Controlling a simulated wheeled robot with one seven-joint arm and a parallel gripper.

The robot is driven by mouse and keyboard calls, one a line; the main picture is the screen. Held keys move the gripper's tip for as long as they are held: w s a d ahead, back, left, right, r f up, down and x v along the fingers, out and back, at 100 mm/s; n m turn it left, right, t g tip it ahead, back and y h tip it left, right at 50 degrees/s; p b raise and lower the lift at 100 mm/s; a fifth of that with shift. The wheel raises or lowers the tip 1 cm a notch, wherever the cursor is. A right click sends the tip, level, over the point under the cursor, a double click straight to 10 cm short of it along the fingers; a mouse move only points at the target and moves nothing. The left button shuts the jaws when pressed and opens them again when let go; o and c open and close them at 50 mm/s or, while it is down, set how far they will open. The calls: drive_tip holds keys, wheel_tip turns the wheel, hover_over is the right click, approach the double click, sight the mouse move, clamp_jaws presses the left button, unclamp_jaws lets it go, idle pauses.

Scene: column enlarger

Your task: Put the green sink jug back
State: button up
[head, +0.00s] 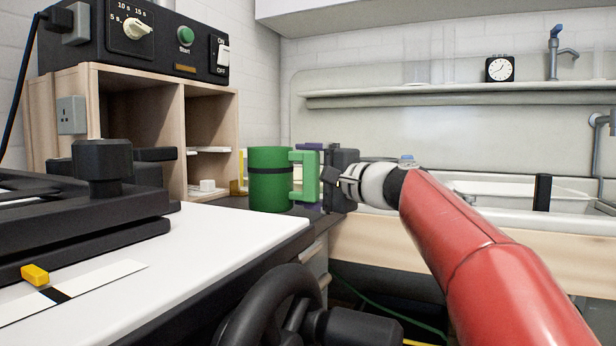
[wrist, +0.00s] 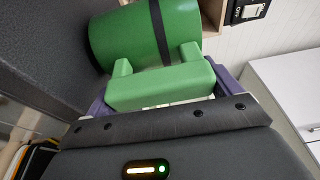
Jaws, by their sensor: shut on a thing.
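The green jug (head: 269,180) is a green cylinder with a dark band around it and a blocky green handle on its right side. It looks upright in the head view, near the counter's far right corner. In the wrist view the jug (wrist: 150,32) fills the top middle, with its handle (wrist: 160,84) toward me. My gripper (head: 318,177) is shut on the jug's handle, coming from the right. Its purple fingers (wrist: 160,92) show at both sides of the handle. Whether the jug's base touches the dark counter is hard to tell.
A wooden shelf unit (head: 88,98) with a black timer box (head: 150,40) on top stands behind left. A black enlarger base (head: 80,210) sits on the white board (head: 200,250) at left. The sink (head: 490,188) lies at right, with a small clock (head: 499,69) on the ledge above.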

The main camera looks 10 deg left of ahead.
drive_tip(key=shift+f+b, duration=0.65)
idle(0.5)
drive_tip(key=o, duration=1.4)
drive_tip(key=shift+o, duration=0.2)
drive_tip(key=shift+b+v, duration=1.45)
drive_tip(key=shift+v, duration=2.5)
drive_tip(key=shift+s+d, duration=0.1)
drive_tip(key=v, duration=0.7)
drive_tip(key=shift+s+d, duration=0.2)
drive_tip(key=shift+d, duration=0.1)
